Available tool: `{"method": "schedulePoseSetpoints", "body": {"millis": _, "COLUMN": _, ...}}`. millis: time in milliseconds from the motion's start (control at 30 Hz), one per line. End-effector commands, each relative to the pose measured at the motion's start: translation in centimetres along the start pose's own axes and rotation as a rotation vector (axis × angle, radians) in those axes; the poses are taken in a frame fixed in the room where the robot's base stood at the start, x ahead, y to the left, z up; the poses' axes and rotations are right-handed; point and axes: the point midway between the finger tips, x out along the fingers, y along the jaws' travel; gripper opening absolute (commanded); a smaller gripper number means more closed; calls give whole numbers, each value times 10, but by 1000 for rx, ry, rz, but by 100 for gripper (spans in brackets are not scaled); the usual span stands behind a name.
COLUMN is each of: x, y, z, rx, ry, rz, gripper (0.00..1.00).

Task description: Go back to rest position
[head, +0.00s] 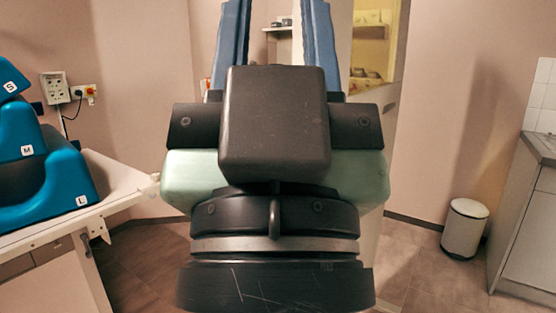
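My gripper (276,30) fills the middle of the head view, seen from behind over its dark wrist and pale green body. Its two blue fingers point up and away from me and stand wide apart. Their tips are cut off by the top edge of the picture. No held object shows in the visible gap, only the wall and a shelf far behind it.
At left, a white table (118,192) carries blue stepped blocks (55,160) marked S, M and L. Wall sockets (55,88) with a cable are behind it. At right stand a white bin (465,228) and a counter (530,215). Some tiled floor (420,275) before the bin is clear.

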Motion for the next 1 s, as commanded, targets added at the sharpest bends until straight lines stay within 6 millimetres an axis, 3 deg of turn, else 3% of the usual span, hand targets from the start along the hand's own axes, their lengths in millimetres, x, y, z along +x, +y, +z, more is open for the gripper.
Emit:
{"method": "schedulePoseSetpoints", "body": {"millis": 33, "x": 22, "y": 0, "z": -21, "rx": -1, "ry": -1, "rz": 0, "gripper": 37}}
{"method": "schedulePoseSetpoints", "body": {"millis": 500, "x": 124, "y": 0, "z": -114, "rx": -3, "ry": -6, "rz": 0, "gripper": 37}}
{"method": "schedulePoseSetpoints", "body": {"millis": 700, "x": 147, "y": 0, "z": -136, "rx": -3, "ry": -7, "rz": -1, "gripper": 37}}
{"method": "schedulePoseSetpoints", "body": {"millis": 1000, "x": 149, "y": 0, "z": -138, "rx": -3, "ry": -7, "rz": -1, "gripper": 37}}
